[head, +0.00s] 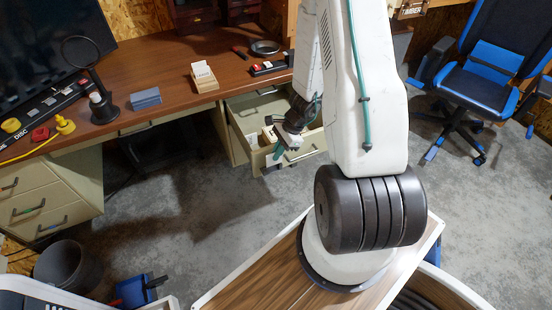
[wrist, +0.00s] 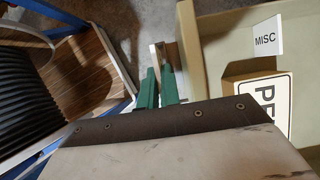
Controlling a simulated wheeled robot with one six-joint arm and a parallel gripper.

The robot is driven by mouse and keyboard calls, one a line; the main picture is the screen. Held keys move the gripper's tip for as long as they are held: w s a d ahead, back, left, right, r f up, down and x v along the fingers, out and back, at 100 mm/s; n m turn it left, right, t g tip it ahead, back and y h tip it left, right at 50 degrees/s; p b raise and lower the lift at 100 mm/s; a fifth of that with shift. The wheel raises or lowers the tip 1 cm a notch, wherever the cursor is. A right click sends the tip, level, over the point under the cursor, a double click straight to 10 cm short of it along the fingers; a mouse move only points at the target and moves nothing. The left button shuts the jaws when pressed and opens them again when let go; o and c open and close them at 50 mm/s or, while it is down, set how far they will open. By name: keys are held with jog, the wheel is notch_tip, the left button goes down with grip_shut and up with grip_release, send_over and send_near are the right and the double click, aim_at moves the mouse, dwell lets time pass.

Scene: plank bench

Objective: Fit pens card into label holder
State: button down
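The open drawer (head: 300,147) juts out from under the desk, and its wall shows in the wrist view (wrist: 215,62). My gripper (head: 278,152) is at the drawer's front. I cannot make out a label holder on the drawer front.
A white "MISC" card (wrist: 266,42) stands in the drawer. On the desk (head: 150,75) are a wooden tray of white cards (head: 203,77), a blue-grey block (head: 146,97) and a magnifier stand (head: 103,108). A blue chair (head: 490,80) stands at right.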

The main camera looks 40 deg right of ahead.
jog(key=f, duration=0.3)
jog(key=shift+w+a+f, duration=0.15)
jog(key=shift+w+f, duration=0.05)
jog(key=shift+f, duration=0.1)
jog(key=c, duration=1.9)
grip_release()
jog(key=shift+r, duration=0.1)
jog(key=v, duration=1.2)
notch_tip(320, 180, up, 12)
jog(key=n, duration=0.5)
send_over(272, 165)
jog(key=s+a+r+n+g+h, duration=0.1)
jog(key=s+a+r+n+h, duration=0.15)
jog(key=a+r+n, duration=0.6)
jog(key=s+a+r+n+h, duration=0.1)
jog(key=s+a+r+n, duration=0.1)
jog(key=s+r+n, duration=0.2)
jog(key=s+a+r+n+h, duration=0.2)
jog(key=s+a+r+n, duration=0.1)
jog(key=s+r, duration=0.6)
jog(key=s, duration=0.3)
jog(key=shift+s+a+r+n+t, duration=0.25)
jog(key=shift+s+a+n+t, duration=0.05)
jog(key=shift+s+n, duration=0.05)
